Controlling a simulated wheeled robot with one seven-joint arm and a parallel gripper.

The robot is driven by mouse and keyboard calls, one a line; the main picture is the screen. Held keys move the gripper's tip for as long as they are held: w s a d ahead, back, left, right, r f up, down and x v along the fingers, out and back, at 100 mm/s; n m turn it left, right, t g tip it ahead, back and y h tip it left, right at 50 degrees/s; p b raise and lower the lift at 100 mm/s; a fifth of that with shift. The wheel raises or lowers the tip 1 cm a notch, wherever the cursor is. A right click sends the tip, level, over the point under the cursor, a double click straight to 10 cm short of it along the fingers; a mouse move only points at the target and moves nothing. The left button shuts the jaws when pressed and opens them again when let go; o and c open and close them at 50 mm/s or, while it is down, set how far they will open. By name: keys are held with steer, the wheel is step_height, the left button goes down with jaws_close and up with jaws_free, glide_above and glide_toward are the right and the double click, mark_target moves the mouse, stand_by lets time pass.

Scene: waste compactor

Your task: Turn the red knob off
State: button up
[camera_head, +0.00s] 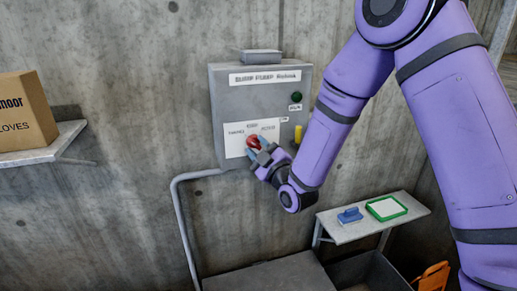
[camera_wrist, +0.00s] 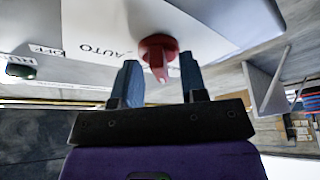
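The red knob (camera_head: 253,142) sits on a white label plate (camera_head: 235,139) on the front of a grey control box (camera_head: 226,99). In the wrist view the red knob (camera_wrist: 158,52) has a round base and a ridge that points toward my gripper. My gripper (camera_head: 261,148) is at the knob in the head view and partly covers it. In the wrist view my gripper (camera_wrist: 158,80) is open, with one blue finger on each side of the ridge. Gaps show between the ridge and both fingers. The label word "AUTO" shows beside the knob.
A dark green button (camera_head: 297,97) and a yellow part (camera_head: 298,134) are on the box's right side. A grey pipe (camera_head: 178,205) runs down from the box. A shelf (camera_head: 372,229) at right holds a blue item and a green-rimmed tray. A cardboard box (camera_head: 25,112) stands at left.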

jaws_close()
steer(key=shift+m, duration=0.4)
steer(key=m+t+h, duration=0.1)
steer(key=m, duration=0.2)
steer(key=m+t, duration=0.1)
steer(key=m, duration=0.1)
steer(key=shift+a+m+h, duration=0.15)
steer(key=shift+m+h, duration=0.25)
steer(key=shift+r+m+t+h, duration=0.1)
steer(key=shift+m+t+h, duration=0.45)
steer(key=shift+m, duration=0.9)
steer(key=shift+m+t+h, duration=0.25)
steer(key=shift+m+h, duration=0.6)
steer(key=shift+m, duration=0.6)
steer(key=shift+a, duration=0.1)
